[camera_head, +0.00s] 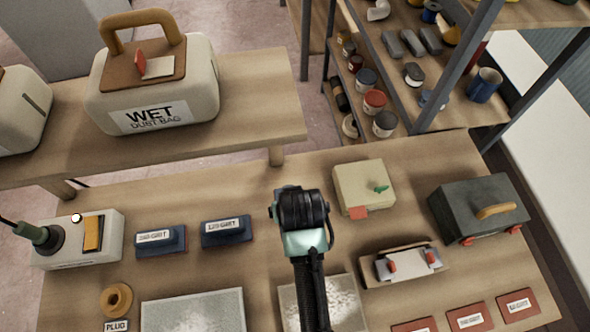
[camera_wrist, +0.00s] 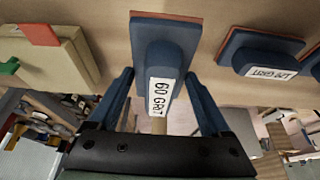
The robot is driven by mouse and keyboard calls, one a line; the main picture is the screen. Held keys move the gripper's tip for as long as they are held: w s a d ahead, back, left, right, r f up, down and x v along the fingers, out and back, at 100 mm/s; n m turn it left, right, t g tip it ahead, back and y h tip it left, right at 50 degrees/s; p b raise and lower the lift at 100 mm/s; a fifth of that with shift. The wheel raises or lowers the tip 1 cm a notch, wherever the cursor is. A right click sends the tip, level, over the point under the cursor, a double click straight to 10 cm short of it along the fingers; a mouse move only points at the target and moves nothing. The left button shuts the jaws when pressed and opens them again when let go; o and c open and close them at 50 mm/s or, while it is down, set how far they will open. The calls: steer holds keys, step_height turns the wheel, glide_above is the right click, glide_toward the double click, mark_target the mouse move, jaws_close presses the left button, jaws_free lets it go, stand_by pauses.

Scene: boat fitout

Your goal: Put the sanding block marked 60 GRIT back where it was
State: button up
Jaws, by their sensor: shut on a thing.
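The sanding block marked 60 GRIT (camera_wrist: 160,60) is blue with a white label and a reddish base edge. In the wrist view it sits between the two blue fingers of my gripper (camera_wrist: 158,82), which is shut on it. I cannot tell whether its base touches the bench. In the head view my arm hides the block and the gripper. A similar block marked 120 GRIT (camera_head: 227,231) stands on the bench left of my arm; it also shows in the wrist view (camera_wrist: 258,52). A third blue block (camera_head: 161,241), apparently marked 240 GRIT, stands farther left.
A cream box with a green handle (camera_head: 362,187) stands right of my arm, with a dark toolbox (camera_head: 478,207) beyond it. A sander-like tool (camera_head: 403,263) and red labelled pads (camera_head: 470,317) lie nearer. Two grey speckled plates (camera_head: 193,311) lie in front. A WET dust bag (camera_head: 152,80) stands on another table.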

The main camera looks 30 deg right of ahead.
steer(key=shift+f, duration=2.75)
steer(key=shift+f, duration=0.15)
steer(key=o, duration=1.3)
steer(key=shift+c, duration=0.2)
steer(key=shift+v, duration=6.15)
